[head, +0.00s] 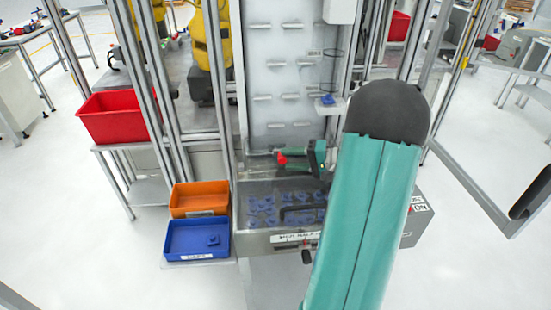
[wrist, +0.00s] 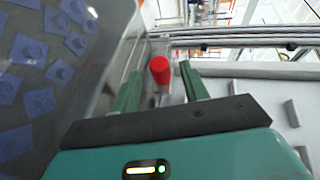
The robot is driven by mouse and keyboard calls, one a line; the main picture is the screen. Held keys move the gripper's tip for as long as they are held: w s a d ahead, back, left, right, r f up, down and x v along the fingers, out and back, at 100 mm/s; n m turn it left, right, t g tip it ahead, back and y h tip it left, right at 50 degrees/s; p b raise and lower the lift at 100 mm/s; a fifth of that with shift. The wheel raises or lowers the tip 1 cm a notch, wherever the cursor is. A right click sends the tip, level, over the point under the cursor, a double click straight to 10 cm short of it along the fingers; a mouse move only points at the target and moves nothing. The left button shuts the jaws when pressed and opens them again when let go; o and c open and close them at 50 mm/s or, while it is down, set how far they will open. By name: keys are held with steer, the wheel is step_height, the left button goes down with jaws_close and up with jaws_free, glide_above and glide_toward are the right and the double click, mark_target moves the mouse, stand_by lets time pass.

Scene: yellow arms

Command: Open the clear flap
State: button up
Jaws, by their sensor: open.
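The clear flap (head: 243,190) is a see-through panel over a bin of blue parts in the head view, and it looks closed. In the wrist view the flap (wrist: 112,60) fills the left side, with blue parts showing through. My gripper (head: 291,160) is teal with dark green fingers and is open. In the wrist view the knob appears between its fingertips (wrist: 160,82). I cannot tell whether they touch it or how the knob joins the flap.
A dark bar-like handle (head: 302,209) lies across the bin's front. An orange tray (head: 200,188) and a blue tray (head: 176,253) stand left of the bin. A white panel with small ledges (head: 283,75) rises behind. Metal posts flank the station.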

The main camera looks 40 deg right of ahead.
steer(key=x, duration=0.5)
steer(key=shift+w, duration=0.1)
steer(key=shift+c, duration=0.5)
jaws_close()
